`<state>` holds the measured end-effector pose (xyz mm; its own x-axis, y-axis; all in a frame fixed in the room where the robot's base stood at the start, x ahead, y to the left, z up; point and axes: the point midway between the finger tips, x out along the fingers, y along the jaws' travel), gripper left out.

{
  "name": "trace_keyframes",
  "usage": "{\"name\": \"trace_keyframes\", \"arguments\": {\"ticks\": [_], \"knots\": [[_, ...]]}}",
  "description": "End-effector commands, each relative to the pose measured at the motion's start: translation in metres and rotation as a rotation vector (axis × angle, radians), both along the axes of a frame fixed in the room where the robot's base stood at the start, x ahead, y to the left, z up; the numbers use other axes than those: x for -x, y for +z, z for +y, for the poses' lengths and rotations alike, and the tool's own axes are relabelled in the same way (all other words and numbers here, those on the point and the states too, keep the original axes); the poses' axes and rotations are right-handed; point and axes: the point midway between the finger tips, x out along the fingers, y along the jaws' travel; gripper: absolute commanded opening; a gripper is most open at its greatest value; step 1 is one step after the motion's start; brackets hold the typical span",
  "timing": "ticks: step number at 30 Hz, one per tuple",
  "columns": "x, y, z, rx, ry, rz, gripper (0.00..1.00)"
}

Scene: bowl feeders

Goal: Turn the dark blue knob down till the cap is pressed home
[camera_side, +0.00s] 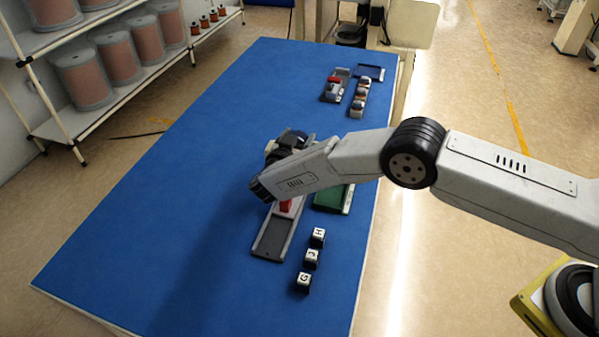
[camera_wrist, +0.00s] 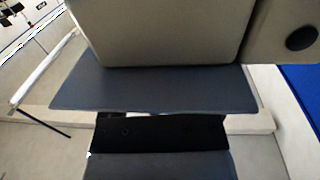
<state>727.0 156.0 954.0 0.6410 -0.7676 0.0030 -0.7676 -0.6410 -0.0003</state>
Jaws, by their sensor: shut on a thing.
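My gripper (camera_side: 290,142) is over the middle of the table, mostly behind my own wrist in the side view. A small dark blue piece shows at its far end, which I take to be the dark blue knob (camera_side: 296,136). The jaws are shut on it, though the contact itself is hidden. The wrist view is filled by close dark slate and black parts of my gripper (camera_wrist: 160,133) under a beige housing. I cannot make out the cap or how far down it sits.
A grey tray (camera_side: 269,240) with a red block (camera_side: 286,205) and a green tray (camera_side: 333,199) lie below my wrist. Several lettered cubes (camera_side: 312,258) stand to their right. A blue tray (camera_side: 370,72) and small fixtures (camera_side: 335,88) are at the back. The table's left side is clear.

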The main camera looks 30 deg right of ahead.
Motion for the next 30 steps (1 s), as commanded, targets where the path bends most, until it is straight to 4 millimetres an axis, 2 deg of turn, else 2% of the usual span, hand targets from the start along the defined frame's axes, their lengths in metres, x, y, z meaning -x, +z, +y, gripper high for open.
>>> {"name": "trace_keyframes", "arguments": {"ticks": [30], "knots": [[-0.0032, 0.0016, 0.0018, -0.001, -0.217, -0.008, 0.21]]}}
